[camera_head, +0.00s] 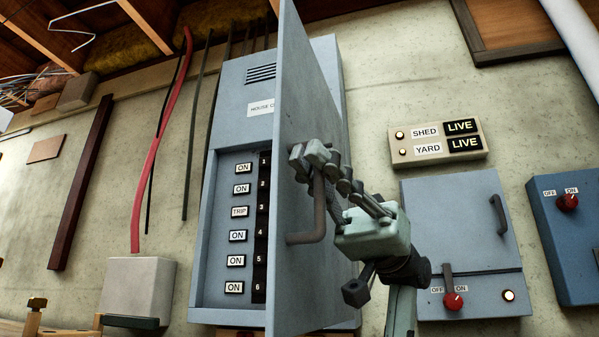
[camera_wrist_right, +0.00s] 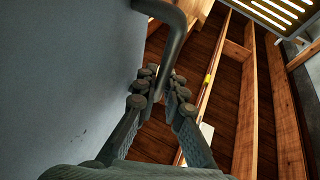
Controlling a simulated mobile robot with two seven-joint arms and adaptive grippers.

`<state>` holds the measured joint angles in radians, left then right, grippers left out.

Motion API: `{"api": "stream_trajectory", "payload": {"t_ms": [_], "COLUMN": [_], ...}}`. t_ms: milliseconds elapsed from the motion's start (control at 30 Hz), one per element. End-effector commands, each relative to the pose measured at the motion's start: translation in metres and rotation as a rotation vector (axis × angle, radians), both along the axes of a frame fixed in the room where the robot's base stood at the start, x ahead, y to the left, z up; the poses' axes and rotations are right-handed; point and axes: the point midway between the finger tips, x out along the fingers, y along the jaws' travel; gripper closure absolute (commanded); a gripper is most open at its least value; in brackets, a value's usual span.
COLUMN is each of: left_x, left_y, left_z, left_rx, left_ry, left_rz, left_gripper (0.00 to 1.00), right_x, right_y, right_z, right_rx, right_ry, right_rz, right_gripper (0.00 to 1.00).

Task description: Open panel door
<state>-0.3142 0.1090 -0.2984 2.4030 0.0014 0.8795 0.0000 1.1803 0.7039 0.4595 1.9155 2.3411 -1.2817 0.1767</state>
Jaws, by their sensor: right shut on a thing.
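The grey panel door (camera_head: 297,105) stands swung out from the breaker panel (camera_head: 229,135), seen at a steep angle. Inside the panel, switches numbered 1 to 6 show; number 3 reads TRIP and the others read ON. A dark bent handle (camera_head: 319,205) is on the door's outer face. My right gripper (camera_head: 312,160) is shut on this handle. In the right wrist view, the handle (camera_wrist_right: 173,45) passes between the fingers (camera_wrist_right: 160,88), beside the grey door face (camera_wrist_right: 70,70). My left gripper is not in view.
A grey box (camera_head: 455,235) with a red knob and a blue box (camera_head: 567,240) are on the wall at right. A SHED/YARD sign (camera_head: 437,142) hangs above. A red conduit (camera_head: 158,140) runs into a pale box (camera_head: 138,285) at left.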

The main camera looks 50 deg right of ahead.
Motion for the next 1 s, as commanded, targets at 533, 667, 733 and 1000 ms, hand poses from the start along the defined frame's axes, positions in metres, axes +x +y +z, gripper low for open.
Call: {"api": "stream_trajectory", "payload": {"t_ms": [533,667,733,1000], "left_x": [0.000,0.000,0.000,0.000], "left_y": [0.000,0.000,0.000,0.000], "left_z": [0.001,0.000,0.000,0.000], "left_rx": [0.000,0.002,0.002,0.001], "left_ry": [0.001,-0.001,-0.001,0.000], "left_rz": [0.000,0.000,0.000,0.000], "left_gripper": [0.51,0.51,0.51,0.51], "right_x": [0.001,0.001,0.001,0.002], "right_y": [-0.002,-0.001,-0.003,-0.042], "right_z": [0.002,0.001,0.000,-0.015], "right_rx": [0.005,0.004,0.004,0.007], "right_ry": [0.002,0.002,0.002,0.004], "right_rz": [-0.002,-0.002,-0.002,-0.003], "right_gripper": [0.81,0.81,0.81,0.81]}}
